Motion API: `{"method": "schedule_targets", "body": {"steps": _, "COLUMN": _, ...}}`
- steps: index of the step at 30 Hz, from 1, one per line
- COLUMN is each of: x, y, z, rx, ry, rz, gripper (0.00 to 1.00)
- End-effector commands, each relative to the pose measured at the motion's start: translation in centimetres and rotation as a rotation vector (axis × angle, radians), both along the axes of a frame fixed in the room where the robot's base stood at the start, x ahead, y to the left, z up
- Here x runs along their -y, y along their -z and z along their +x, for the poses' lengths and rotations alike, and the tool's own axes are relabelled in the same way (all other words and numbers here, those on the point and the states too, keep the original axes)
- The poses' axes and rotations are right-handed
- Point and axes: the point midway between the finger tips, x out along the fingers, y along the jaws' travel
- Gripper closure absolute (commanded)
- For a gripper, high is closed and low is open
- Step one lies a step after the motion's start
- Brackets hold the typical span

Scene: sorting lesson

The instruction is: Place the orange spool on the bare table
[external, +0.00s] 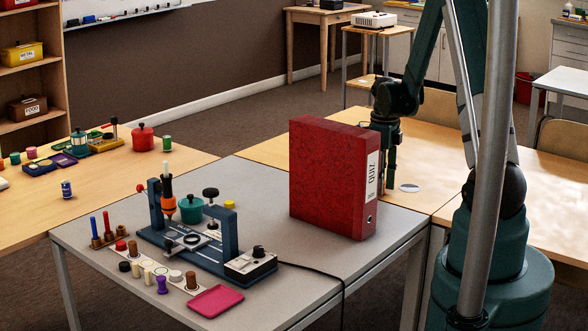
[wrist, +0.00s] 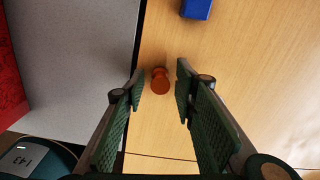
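The orange spool (wrist: 160,80) shows in the wrist view, near the edge of the light wooden table (wrist: 235,85). It lies between my gripper's fingertips (wrist: 160,84), with a gap on each side. My gripper is open. I cannot tell how far the fingertips are above the table. In the external view my gripper (external: 390,180) points down behind the red binder, which partly hides it. The spool is not visible there.
The red QUIZ binder (external: 330,178) stands upright on the grey table (external: 330,258). A blue block (wrist: 197,8) lies beyond the spool. A white disc (external: 409,188) is on the wood to the gripper's right. A blue press stand (external: 190,245) and several small pieces occupy the grey table's left side.

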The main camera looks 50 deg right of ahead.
Motion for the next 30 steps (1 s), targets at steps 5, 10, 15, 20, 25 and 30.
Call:
{"method": "schedule_targets", "body": {"steps": 5, "x": 0.0, "y": -0.8, "z": 0.0, "rx": 0.000, "ry": 0.000, "rz": 0.000, "gripper": 0.72}}
{"method": "schedule_targets", "body": {"steps": 10, "x": 0.0, "y": -2.4, "z": 0.0, "rx": 0.000, "ry": 0.000, "rz": 0.000, "gripper": 0.72}}
{"method": "schedule_targets", "body": {"steps": 15, "x": 0.0, "y": -4.6, "z": 0.0, "rx": 0.000, "ry": 0.000, "rz": 0.000, "gripper": 0.72}}
{"method": "schedule_targets", "body": {"steps": 20, "x": -0.1, "y": -7.0, "z": 0.0, "rx": 0.000, "ry": 0.000, "rz": 0.000, "gripper": 0.72}}
{"method": "schedule_targets", "body": {"steps": 25, "x": -0.1, "y": -9.3, "z": 0.0, "rx": 0.000, "ry": 0.000, "rz": 0.000, "gripper": 0.72}}
{"method": "schedule_targets", "body": {"steps": 30, "x": -0.1, "y": -11.1, "z": 0.0, "rx": 0.000, "ry": 0.000, "rz": 0.000, "gripper": 0.72}}
